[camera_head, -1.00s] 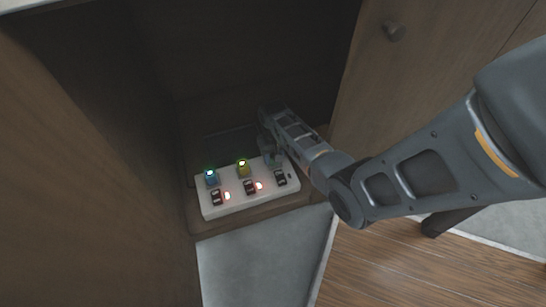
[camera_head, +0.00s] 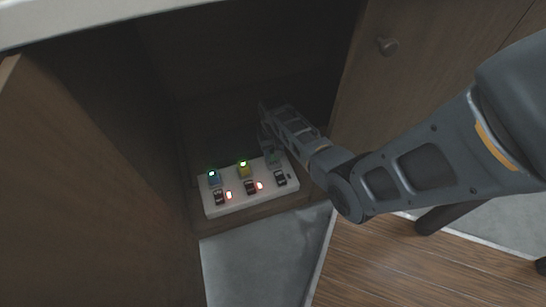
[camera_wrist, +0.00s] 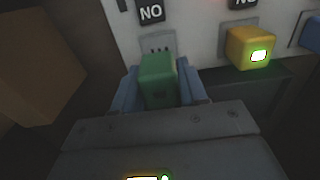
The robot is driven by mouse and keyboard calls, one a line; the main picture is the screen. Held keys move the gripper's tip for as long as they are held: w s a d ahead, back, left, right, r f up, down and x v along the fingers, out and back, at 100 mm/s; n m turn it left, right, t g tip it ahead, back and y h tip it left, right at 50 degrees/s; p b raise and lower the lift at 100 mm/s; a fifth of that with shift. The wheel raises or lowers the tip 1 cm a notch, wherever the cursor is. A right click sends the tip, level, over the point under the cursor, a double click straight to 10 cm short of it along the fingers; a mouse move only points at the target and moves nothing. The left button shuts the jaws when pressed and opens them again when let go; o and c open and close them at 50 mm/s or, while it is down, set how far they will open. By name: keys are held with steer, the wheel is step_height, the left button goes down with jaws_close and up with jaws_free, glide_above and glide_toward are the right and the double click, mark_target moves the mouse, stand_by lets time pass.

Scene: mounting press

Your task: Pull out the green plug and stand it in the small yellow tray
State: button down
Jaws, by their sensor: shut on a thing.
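The green plug (camera_wrist: 158,80) is between the two bluish fingers of my gripper (camera_wrist: 160,88) in the wrist view. My gripper is shut on it. Dark slots of a socket (camera_wrist: 158,46) show just beyond the plug, so it looks out of the socket and close to it. In the head view the plug (camera_head: 272,157) is a small greenish shape under my gripper (camera_head: 270,148), at the right end of the white power strip (camera_head: 228,205). The small yellow tray is not in view.
A yellow plug (camera_wrist: 250,48) and a blue plug (camera_head: 213,177), both with lit lamps, stand in the strip left of my gripper in the head view. Switches line its front. Cabinet walls (camera_head: 90,180) enclose the strip closely. A grey surface (camera_head: 260,260) lies in front.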

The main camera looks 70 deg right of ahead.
steer(key=shift+r+p, duration=0.9)
steer(key=shift+r, duration=0.1)
steer(key=shift+r+p, duration=2)
steer(key=shift+p, duration=0.15)
steer(key=shift+w, duration=0.1)
